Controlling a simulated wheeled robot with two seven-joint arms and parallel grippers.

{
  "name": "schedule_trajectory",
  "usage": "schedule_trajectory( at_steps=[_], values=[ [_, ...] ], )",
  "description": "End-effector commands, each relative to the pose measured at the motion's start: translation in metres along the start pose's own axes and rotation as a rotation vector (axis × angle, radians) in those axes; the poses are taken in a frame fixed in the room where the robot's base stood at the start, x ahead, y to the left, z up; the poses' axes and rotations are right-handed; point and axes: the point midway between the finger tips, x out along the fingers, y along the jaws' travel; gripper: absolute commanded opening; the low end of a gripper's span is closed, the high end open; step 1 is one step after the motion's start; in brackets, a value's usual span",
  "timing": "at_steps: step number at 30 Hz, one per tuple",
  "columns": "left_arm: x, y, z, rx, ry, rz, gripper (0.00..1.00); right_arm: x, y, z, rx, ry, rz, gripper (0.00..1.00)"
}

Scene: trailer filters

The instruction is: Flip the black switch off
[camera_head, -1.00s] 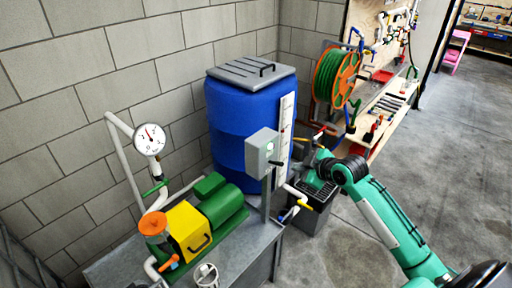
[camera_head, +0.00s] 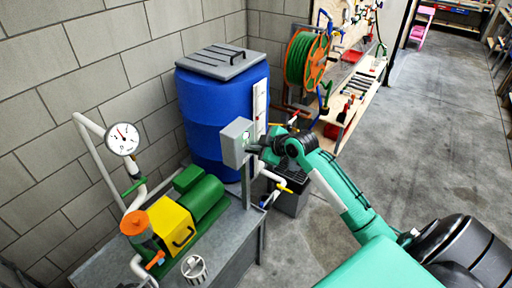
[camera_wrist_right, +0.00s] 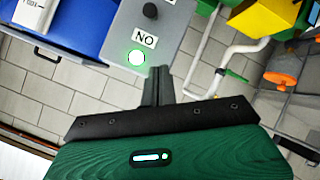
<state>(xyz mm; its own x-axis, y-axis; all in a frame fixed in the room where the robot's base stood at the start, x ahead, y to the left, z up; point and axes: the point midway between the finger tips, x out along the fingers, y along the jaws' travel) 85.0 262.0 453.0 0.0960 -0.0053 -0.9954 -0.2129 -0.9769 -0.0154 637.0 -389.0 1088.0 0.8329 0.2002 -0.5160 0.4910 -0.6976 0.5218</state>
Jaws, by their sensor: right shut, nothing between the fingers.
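The grey switch box (camera_head: 236,142) stands on a post at the edge of the metal bench. In the right wrist view the box face (camera_wrist_right: 180,28) shows the black switch (camera_wrist_right: 151,11), a label reading "NO" in this picture, and a lit green lamp (camera_wrist_right: 137,58). My right gripper (camera_head: 255,149) is close in front of the box, at its right side in the head view. Its fingers (camera_wrist_right: 157,74) are shut and empty, beneath the lamp in the wrist picture and apart from the switch. In the head view the gripper and arm hide the switch. My left gripper is not in view.
A blue barrel (camera_head: 207,115) stands behind the box. The bench (camera_head: 225,240) carries a green and yellow pump (camera_head: 172,222), and a gauge (camera_head: 122,139) on a pipe. White piping with a yellow handle (camera_head: 285,188) runs below my wrist. Open floor (camera_head: 420,140) lies to the right.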

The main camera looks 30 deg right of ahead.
Motion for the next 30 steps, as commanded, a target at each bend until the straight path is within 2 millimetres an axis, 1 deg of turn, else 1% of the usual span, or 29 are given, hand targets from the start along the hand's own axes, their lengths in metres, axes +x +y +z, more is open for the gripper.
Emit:
schedule_trajectory(
  at_steps=[1, 7, 10, 15, 20, 30],
  values=[
    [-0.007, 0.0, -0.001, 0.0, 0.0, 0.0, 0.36, 0.008, 0.002, -0.003, 0.004, 0.001, 0.001, 0.0],
    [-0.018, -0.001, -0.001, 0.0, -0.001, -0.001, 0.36, 0.042, 0.001, -0.003, 0.003, 0.001, -0.001, 0.0],
    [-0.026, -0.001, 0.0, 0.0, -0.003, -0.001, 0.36, 0.043, 0.001, 0.017, 0.003, -0.005, -0.002, 0.0],
    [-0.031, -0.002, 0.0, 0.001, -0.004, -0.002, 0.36, 0.048, 0.001, 0.033, 0.001, -0.001, 0.001, 0.0],
    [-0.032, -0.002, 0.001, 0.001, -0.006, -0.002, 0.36, 0.05, 0.0, 0.039, -0.001, -0.001, 0.001, 0.0],
    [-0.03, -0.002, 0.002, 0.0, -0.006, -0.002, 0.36, 0.05, 0.0, 0.04, -0.001, 0.0, 0.002, 0.0]
  ],
)
